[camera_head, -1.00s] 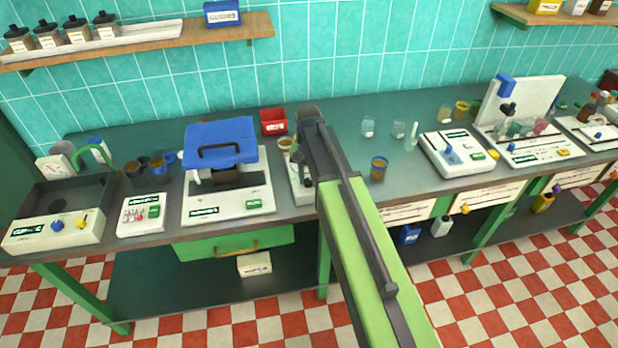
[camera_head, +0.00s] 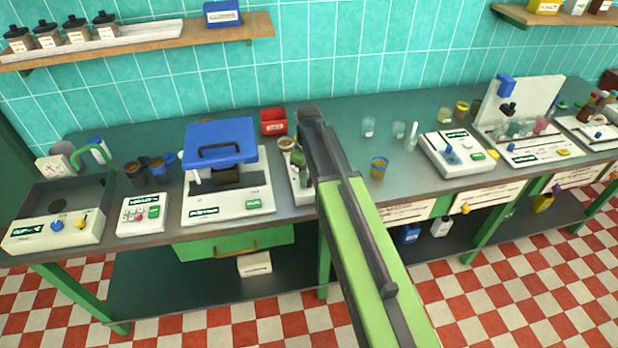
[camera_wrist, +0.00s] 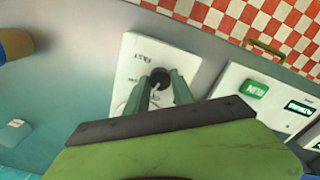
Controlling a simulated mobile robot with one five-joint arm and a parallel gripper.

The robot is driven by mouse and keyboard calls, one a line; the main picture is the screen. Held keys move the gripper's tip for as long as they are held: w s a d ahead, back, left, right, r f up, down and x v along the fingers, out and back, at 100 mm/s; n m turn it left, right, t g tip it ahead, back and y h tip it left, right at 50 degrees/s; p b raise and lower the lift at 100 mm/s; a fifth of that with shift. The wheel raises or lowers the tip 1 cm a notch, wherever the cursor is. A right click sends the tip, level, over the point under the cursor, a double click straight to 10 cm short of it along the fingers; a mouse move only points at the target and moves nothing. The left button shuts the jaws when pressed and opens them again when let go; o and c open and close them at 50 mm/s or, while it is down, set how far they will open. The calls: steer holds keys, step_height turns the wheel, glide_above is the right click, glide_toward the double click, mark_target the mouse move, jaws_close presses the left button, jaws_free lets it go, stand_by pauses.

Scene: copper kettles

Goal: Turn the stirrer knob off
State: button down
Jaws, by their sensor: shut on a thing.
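The stirrer knob (camera_wrist: 158,77) is a dark round knob on a white panel (camera_wrist: 136,50) with small printed marks. My gripper (camera_wrist: 163,86) has its two green fingers on either side of the knob, shut on it. A pale pointer line shows on the knob between the fingers. In the head view the white stirrer unit (camera_head: 295,178) stands on the bench, mostly hidden behind my arm. A green part of my gripper (camera_head: 298,154) shows above it, and the knob is hidden there. The lower part of the panel is covered by my fingers in the wrist view.
A white machine with a blue lid (camera_head: 221,140) stands close to the left of the stirrer unit. A red box (camera_head: 274,121) is behind it. A drawer with a yellow handle (camera_head: 235,244) is below.

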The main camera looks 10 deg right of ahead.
steer(key=shift+s+n, duration=0.1)
steer(key=shift+n, duration=1.1)
steer(key=c, duration=1.1)
jaws_free()
step_height(320, 180, up, 18)
steer(key=p, duration=1.7)
steer(key=shift+f, duration=0.25)
